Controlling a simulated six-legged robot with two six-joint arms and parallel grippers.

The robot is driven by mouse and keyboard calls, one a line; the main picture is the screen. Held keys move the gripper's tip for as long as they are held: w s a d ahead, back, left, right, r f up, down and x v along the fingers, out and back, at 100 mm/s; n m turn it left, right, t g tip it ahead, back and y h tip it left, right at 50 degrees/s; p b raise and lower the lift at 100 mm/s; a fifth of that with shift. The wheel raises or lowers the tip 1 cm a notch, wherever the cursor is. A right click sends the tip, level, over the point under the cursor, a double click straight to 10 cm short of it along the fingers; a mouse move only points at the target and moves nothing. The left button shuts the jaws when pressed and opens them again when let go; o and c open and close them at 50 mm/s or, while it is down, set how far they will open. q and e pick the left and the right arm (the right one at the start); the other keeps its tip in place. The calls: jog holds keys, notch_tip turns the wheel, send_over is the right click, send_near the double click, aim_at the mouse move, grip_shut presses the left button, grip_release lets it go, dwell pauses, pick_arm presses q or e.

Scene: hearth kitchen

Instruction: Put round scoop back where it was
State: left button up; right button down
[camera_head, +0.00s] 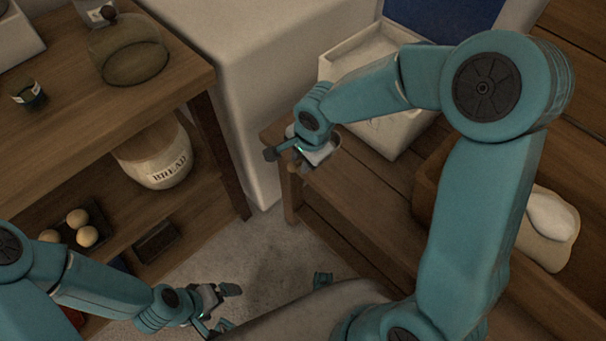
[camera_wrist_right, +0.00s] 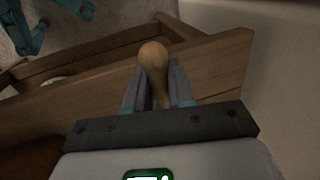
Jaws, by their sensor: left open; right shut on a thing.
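My left gripper (camera_head: 226,307) is open and empty, low over the floor at the bottom of the head view.
A white open box (camera_head: 348,62) stands on the bench behind my right gripper. A wooden box and a pale sack (camera_head: 550,222) are at the right. The left shelf holds a glass jar (camera_head: 130,62), a small jar (camera_head: 28,95) and a bread crock (camera_head: 155,158). Floor between is clear.

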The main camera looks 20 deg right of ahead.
jog(key=x, duration=0.2)
jog(key=b+x, duration=0.1)
jog(key=x, duration=0.1)
jog(key=s+x, duration=0.1)
jog(key=shift+d+f, duration=0.15)
jog(key=shift+f, duration=0.35)
jog(key=shift+f+b, duration=0.2)
jog(key=shift+b, duration=0.2)
jog(key=c, duration=1)
grip_release()
jog(key=shift+o, duration=0.2)
jog(key=shift+r, duration=0.1)
